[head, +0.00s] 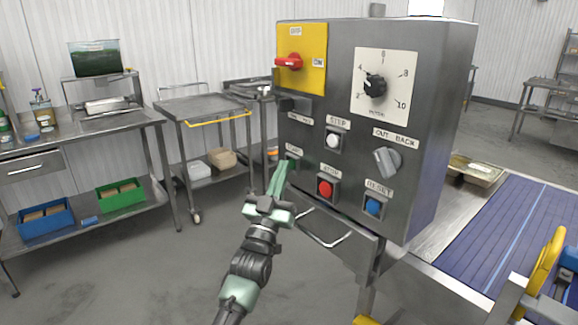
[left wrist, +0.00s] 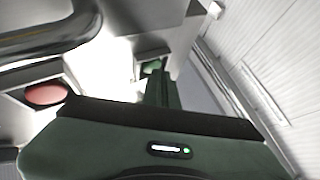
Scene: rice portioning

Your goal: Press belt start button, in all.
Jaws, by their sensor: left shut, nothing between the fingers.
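The grey control box (head: 345,130) stands in the middle of the head view. The green start button (head: 291,158) sits low on its left, under a small label, and is mostly hidden behind my fingertips. My left gripper (head: 281,174) is shut and empty, its green fingers pointing up at that button. In the left wrist view the green button (left wrist: 152,67) shows just beyond the finger ends (left wrist: 164,86). I cannot tell whether the fingertips touch it. The red stop button (head: 325,188) is to its right. My right gripper is not in view.
A white step button (head: 333,141), a blue reset button (head: 373,206), a grey knob (head: 387,161) and a red switch (head: 289,62) are also on the box. A drawer handle (head: 325,232) juts out below. The blue belt (head: 515,235) runs at right. Open floor lies left.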

